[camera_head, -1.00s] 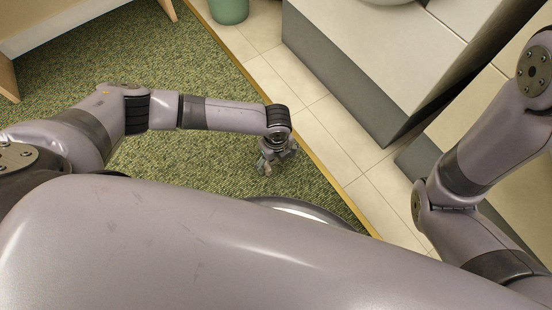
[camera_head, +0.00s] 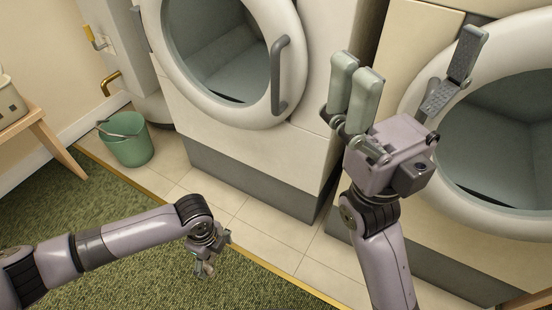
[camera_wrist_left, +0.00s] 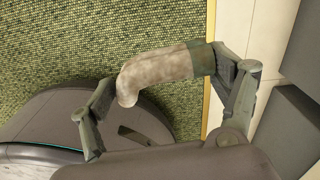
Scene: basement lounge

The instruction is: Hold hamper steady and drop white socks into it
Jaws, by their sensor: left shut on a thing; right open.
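My left gripper (camera_head: 208,262) is low above the green carpet near the tile edge in the head view. In the left wrist view it is shut on a pale, mottled grey-white sock (camera_wrist_left: 155,76) with a darker greenish end, which spans between its fingers. The sock is too small to make out clearly in the head view. My right gripper (camera_head: 408,105) is raised in front of the washing machines, fingers spread upward, open and empty. No hamper can be identified for sure; a beige container (camera_head: 10,102) shows only in part at the left edge.
A green bucket (camera_head: 128,150) stands on the tiles. A wooden table (camera_head: 40,125) holds the beige container. The carpet (camera_head: 110,215) is clear.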

